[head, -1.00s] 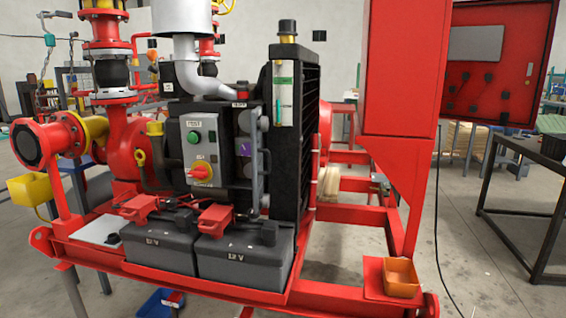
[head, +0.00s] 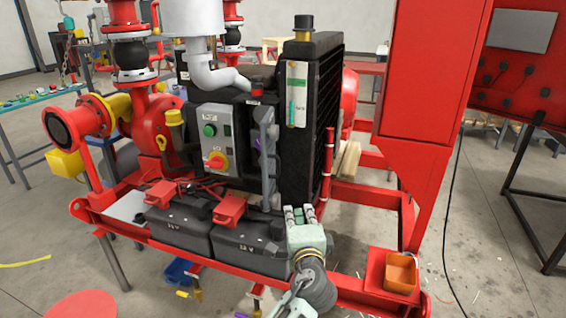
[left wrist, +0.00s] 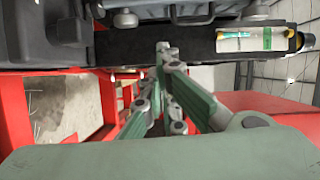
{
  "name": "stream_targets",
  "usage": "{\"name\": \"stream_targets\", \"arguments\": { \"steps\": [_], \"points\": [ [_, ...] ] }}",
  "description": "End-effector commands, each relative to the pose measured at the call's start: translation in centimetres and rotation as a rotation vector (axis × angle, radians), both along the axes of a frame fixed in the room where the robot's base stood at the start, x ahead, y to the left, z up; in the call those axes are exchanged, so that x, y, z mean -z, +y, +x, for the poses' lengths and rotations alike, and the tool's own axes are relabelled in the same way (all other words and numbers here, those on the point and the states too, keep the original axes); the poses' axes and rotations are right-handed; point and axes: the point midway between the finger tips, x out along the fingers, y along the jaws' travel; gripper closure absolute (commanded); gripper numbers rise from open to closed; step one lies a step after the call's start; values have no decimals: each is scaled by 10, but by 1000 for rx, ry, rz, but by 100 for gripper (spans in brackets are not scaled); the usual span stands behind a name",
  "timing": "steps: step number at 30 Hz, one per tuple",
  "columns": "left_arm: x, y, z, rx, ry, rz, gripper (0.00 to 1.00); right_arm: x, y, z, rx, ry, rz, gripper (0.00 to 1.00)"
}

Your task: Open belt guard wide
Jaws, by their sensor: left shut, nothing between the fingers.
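I cannot tell for sure which part is the belt guard. The tall black slatted housing (head: 325,115) stands upright on the red pump skid. A grey upright bar (head: 267,155) runs beside its left face. My left gripper (head: 300,212) is shut and empty, low in front of the housing's foot, beside the right battery (head: 240,240). In the left wrist view the green fingers of my left gripper (left wrist: 165,62) come together just below the black housing (left wrist: 195,45). Touching or apart is unclear there. My right gripper is not in view.
The control box (head: 214,140) with a red-yellow knob sits left of the housing. A red cabinet (head: 432,70) hangs at the right over the skid. An orange bin (head: 400,272) stands on the skid's right corner. A black cable (head: 447,215) trails onto the floor.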

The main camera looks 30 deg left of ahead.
Motion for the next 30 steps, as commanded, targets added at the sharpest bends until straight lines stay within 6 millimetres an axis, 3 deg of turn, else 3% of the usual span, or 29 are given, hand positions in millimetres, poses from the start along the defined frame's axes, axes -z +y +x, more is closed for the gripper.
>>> {"name": "stream_targets", "arguments": {
  "steps": [1,4,10,21,30],
  "points": [
    [-19,0,4,-3,-10,31,100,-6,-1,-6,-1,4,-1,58],
    [-31,1,8,-6,-18,65,100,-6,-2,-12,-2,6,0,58],
    [-32,16,26,-8,-19,70,100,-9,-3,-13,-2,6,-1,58],
    [-32,63,86,-8,-19,67,100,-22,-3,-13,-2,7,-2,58],
    [-31,95,71,-7,-19,64,100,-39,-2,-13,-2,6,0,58]
  ]
}}
